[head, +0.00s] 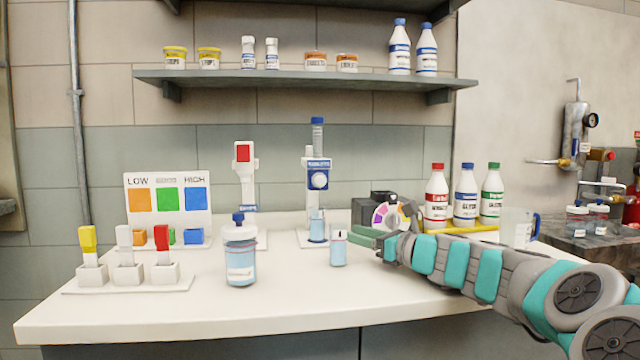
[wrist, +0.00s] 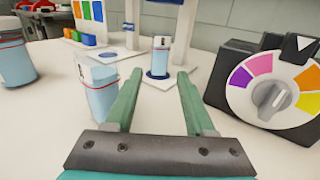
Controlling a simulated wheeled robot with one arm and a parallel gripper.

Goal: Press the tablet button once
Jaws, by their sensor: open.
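A white dispenser stand (head: 310,205) at the back middle of the counter carries a clear tube with a blue cap. Its blue panel (head: 320,165) has a round white button (head: 319,180); the lettering is too small to read surely. A small vial (head: 317,226) stands on its blue pad, also seen in the wrist view (wrist: 160,56). My gripper (head: 362,237) is open and empty, low over the counter, right of and in front of the stand. In the wrist view my fingers (wrist: 158,80) point toward that vial. The button is out of the wrist view.
A second vial (head: 338,249) stands just left of my fingers (wrist: 100,88). A black box with a coloured dial (head: 386,214) is close on the right. A large bottle (head: 240,255) and a red-topped stand (head: 244,180) are left. Bottles (head: 465,197) stand behind my arm.

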